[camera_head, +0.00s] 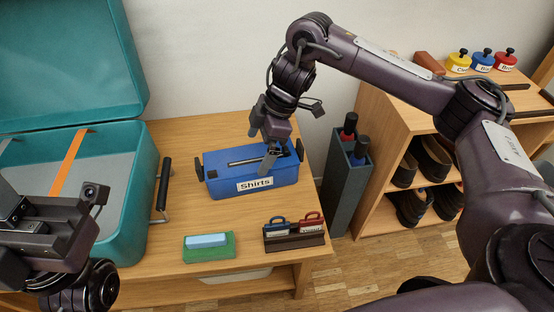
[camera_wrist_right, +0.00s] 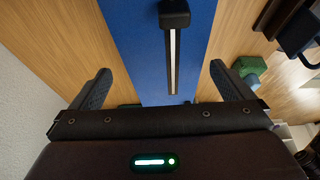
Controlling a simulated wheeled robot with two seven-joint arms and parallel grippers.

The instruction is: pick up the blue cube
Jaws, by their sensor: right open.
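No plain blue cube stands out. A blue box (camera_head: 225,176) labelled "Shirts" sits on the wooden table, with a dark bar across its top and black grips at its ends. A light-blue block (camera_head: 206,240) lies on a green pad near the table's front edge. My right gripper (camera_head: 263,143) is over the right part of the blue box, open and empty, pointing down. In the right wrist view the blue box (camera_wrist_right: 133,45) passes between the two open fingers (camera_wrist_right: 162,88). My left gripper (camera_head: 60,235) is at the lower left, before the teal case; its jaws cannot be made out.
An open teal case (camera_head: 122,205) with a black handle stands at the left. A dark rack (camera_head: 295,241) with blue and red handled items stands at the table's front right. A grey bin (camera_head: 343,190) stands beside the table. A shoe shelf (camera_head: 388,130) is at the right.

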